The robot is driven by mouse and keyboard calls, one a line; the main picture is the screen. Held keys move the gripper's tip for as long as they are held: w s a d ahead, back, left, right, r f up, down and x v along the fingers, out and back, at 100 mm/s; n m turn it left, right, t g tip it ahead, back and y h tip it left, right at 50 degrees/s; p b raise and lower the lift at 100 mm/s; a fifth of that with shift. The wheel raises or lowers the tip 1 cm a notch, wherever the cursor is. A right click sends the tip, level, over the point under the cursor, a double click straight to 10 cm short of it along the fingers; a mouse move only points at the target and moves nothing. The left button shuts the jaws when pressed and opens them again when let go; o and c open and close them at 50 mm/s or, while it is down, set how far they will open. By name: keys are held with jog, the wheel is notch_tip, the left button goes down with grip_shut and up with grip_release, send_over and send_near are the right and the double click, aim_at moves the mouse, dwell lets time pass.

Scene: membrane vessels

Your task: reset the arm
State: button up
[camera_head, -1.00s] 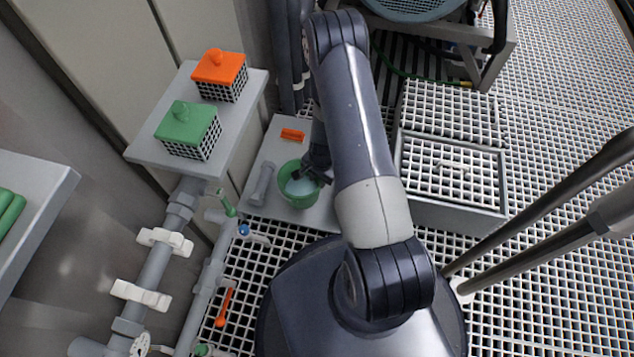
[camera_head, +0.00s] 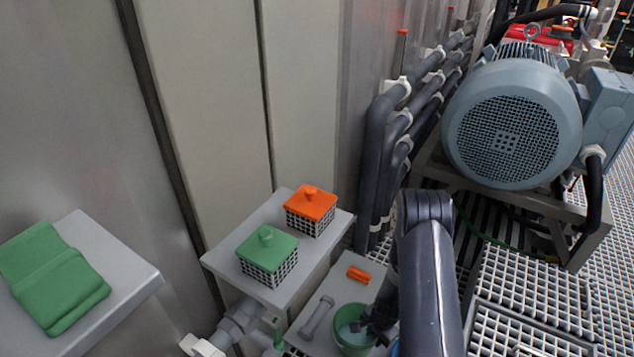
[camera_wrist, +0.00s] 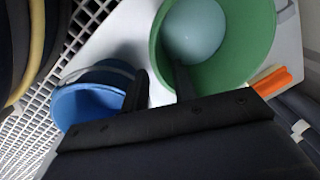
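My gripper (camera_head: 374,328) is low at the right rim of a green bucket (camera_head: 353,345) on a low grey platform. In the wrist view, the two dark fingers of my gripper (camera_wrist: 161,88) stand apart with a gap between them. One finger overlaps the green bucket (camera_wrist: 254,55), and the other is outside it, by a blue bucket (camera_wrist: 84,104). I see nothing held between them, though the wrist body hides part of the view. The green bucket holds something pale and round-looking.
An orange block (camera_head: 359,274) and a grey dumbbell-shaped piece (camera_head: 316,317) lie near the bucket. A raised shelf (camera_head: 222,259) bears green-lidded (camera_head: 268,254) and orange-lidded (camera_head: 311,208) baskets. A large motor (camera_head: 515,125) stands behind right. A folded green cloth (camera_head: 55,278) lies left.

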aim_at(372, 341)
jog(key=f, duration=0.2)
jog(key=f+b, duration=0.1)
jog(key=f, duration=0.2)
jog(key=f+b, duration=0.1)
jog(key=f, duration=0.1)
jog(key=shift+w+a+f, duration=0.2)
jog(key=shift+w+f, duration=0.05)
notch_tip(372, 341, up, 3)
jog(key=shift+r+p, duration=0.1)
jog(key=shift+p, duration=0.5)
jog(key=shift+r, duration=0.7)
